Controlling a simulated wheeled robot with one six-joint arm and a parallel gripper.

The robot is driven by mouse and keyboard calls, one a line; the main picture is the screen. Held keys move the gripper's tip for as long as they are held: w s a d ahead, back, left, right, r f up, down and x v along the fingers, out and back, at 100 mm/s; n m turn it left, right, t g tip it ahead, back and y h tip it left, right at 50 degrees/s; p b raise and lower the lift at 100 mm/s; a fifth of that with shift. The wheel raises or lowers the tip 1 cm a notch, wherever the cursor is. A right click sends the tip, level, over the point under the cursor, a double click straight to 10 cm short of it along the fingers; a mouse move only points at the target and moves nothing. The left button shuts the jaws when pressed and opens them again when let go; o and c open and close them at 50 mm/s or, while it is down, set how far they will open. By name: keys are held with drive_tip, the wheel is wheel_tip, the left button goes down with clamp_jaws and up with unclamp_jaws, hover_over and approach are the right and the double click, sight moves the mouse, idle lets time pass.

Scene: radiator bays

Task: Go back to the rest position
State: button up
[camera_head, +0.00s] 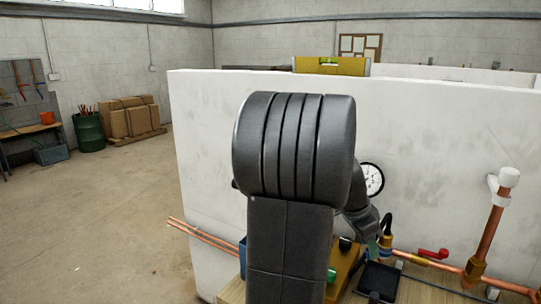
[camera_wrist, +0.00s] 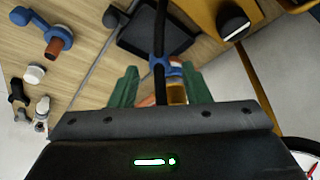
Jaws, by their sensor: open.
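My gripper (camera_wrist: 160,88) shows in the wrist view with its two green fingers spread apart. Between and beyond the fingers lie a brass-coloured fitting (camera_wrist: 177,92) and a blue clip; I cannot tell how far off they are, and nothing looks gripped. A black cable (camera_wrist: 160,40) runs down the picture in front of them. In the head view my dark arm fills the middle and hides much of the bench, and the gripper is mostly hidden low behind it.
A white wall panel (camera_head: 440,130) stands close behind my arm, with a round gauge (camera_head: 373,180). Copper pipe (camera_head: 489,235) and a red valve handle (camera_head: 433,253) are at right. A black tray (camera_head: 378,281) lies on the bench. Open floor (camera_head: 100,215) extends left.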

drive_tip(key=shift+x, duration=0.85)
drive_tip(key=shift+s+d+n+p, duration=0.15)
drive_tip(key=shift+s+n+p, duration=0.05)
drive_tip(key=shift+n+p, duration=0.2)
drive_tip(key=shift+w+f, duration=0.1)
